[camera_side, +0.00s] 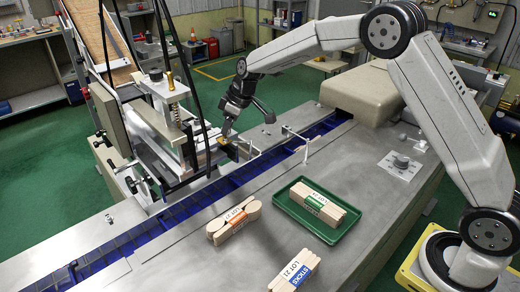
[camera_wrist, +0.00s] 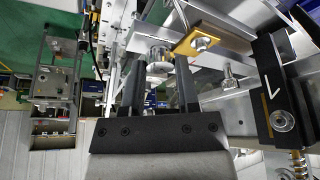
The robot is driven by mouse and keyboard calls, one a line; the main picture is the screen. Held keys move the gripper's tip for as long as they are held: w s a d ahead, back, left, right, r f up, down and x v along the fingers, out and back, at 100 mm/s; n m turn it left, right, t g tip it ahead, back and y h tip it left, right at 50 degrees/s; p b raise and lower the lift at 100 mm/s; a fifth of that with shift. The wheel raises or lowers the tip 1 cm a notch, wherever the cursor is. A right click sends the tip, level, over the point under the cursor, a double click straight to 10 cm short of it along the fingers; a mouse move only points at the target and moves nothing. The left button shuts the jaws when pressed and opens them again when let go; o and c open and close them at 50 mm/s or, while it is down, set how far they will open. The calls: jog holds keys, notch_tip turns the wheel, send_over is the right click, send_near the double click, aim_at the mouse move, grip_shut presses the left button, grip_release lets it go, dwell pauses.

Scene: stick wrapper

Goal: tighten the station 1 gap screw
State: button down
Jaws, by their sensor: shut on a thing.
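The station 1 gap screw is a silver round knob (camera_wrist: 160,67) between my fingers in the wrist view. My gripper (camera_wrist: 161,70) is shut on it, one dark finger on each side. In the side view my gripper (camera_side: 225,136) points down at the near side of the wrapping unit (camera_side: 172,125), by the blue conveyor. The screw is too small and covered to make out there. Just beyond the knob, in the wrist view, is a brass-coloured plate (camera_wrist: 201,40) with a bolt in it. I cannot tell how far the screw is turned.
The blue conveyor channel (camera_side: 130,236) runs diagonally past the unit. A bent metal rail (camera_side: 300,137) stands beside my gripper. A green tray (camera_side: 285,207) holds a stick pack; two more packs (camera_side: 234,221) (camera_side: 294,272) lie on the steel deck. A black marked plate (camera_wrist: 277,95) is close on the right.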

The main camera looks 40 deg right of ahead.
jog(key=m, duration=0.2)
jog(key=m+h, duration=0.1)
jog(key=m, duration=0.1)
jog(key=shift+s+a+m+t+h, duration=0.1)
jog(key=shift+a+m+t+h, duration=0.05)
jog(key=shift+m+t+h, duration=0.2)
jog(key=shift+a+m+h, duration=0.15)
jog(key=shift+m+h, duration=0.7)
jog(key=shift+m, duration=1.5)
jog(key=shift+c, duration=1.7)
grip_release()
jog(key=shift+r, duration=0.15)
jog(key=v, duration=0.7)
jog(key=shift+s+r, duration=0.15)
jog(key=shift+r, duration=0.05)
jog(key=shift+s, duration=0.1)
